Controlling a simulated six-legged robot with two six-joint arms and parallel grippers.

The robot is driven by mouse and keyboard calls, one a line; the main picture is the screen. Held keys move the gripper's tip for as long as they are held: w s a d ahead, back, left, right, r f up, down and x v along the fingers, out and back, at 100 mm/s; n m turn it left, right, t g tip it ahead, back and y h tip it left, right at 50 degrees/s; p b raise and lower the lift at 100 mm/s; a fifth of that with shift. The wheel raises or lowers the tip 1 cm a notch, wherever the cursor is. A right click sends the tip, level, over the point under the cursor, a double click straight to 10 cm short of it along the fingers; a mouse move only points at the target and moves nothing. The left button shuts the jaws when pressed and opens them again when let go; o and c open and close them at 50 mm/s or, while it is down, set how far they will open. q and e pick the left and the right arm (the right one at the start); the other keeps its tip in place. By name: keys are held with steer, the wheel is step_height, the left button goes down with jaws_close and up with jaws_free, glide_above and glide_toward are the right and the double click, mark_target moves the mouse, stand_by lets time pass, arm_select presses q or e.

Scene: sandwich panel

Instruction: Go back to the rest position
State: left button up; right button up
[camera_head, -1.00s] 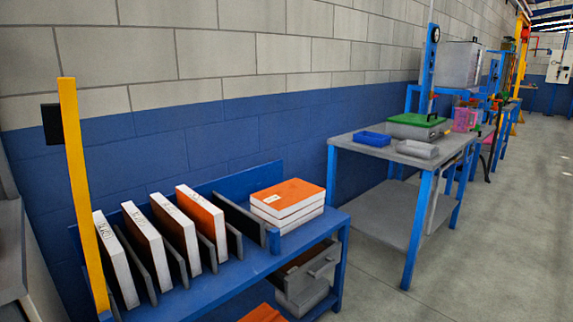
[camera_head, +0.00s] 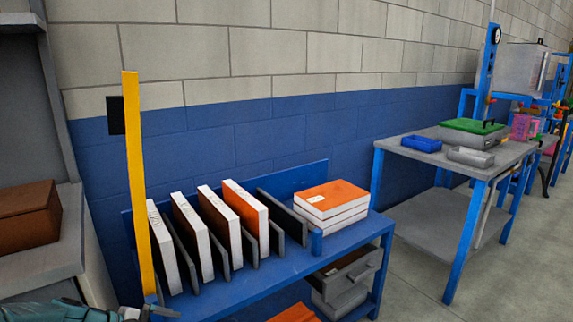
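Several white panels with orange faces stand upright in the slots of a blue rack table; the rightmost upright panel (camera_head: 246,218) shows its orange face. A short stack of panels (camera_head: 332,199) with an orange top lies flat at the right end of the blue table (camera_head: 275,267). A teal part of my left arm shows at the bottom left corner. Dark pieces at its end, probably my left gripper (camera_head: 152,311), are cut off by the bottom edge, below the rack's left end. Its fingers cannot be made out. My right gripper is out of view.
A yellow post (camera_head: 136,185) rises at the rack's left end. A brown box (camera_head: 28,213) stands on a grey bench at left. A second table (camera_head: 395,146) at right holds a blue tray (camera_head: 422,144) and a green-lidded case (camera_head: 472,127). Open floor lies at the lower right.

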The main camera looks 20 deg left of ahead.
arm_select(q)
steer(key=s+d+f+m+g, duration=0.35)
steer(key=d+f, duration=0.55)
steer(key=f, duration=0.4)
steer(key=s+d+f+m+g+y, duration=0.1)
steer(key=s+d+f+m+g, duration=0.1)
steer(key=s+d+f+m, duration=0.65)
steer(key=s+d+f+m+g+y, duration=0.1)
steer(key=s+d+f+m+g, duration=0.25)
steer(key=d, duration=0.75)
step_height(320, 180, up, 20)
steer(key=s+t+p, duration=0.1)
steer(key=t+p, duration=0.1)
steer(key=p, duration=1.8)
steer(key=shift+s+d+f, duration=0.15)
steer(key=shift+s+d, duration=0.05)
steer(key=shift+d, duration=0.05)
steer(key=shift+s+a+n, duration=0.1)
steer(key=shift+a+n, duration=0.05)
steer(key=shift+n, duration=0.1)
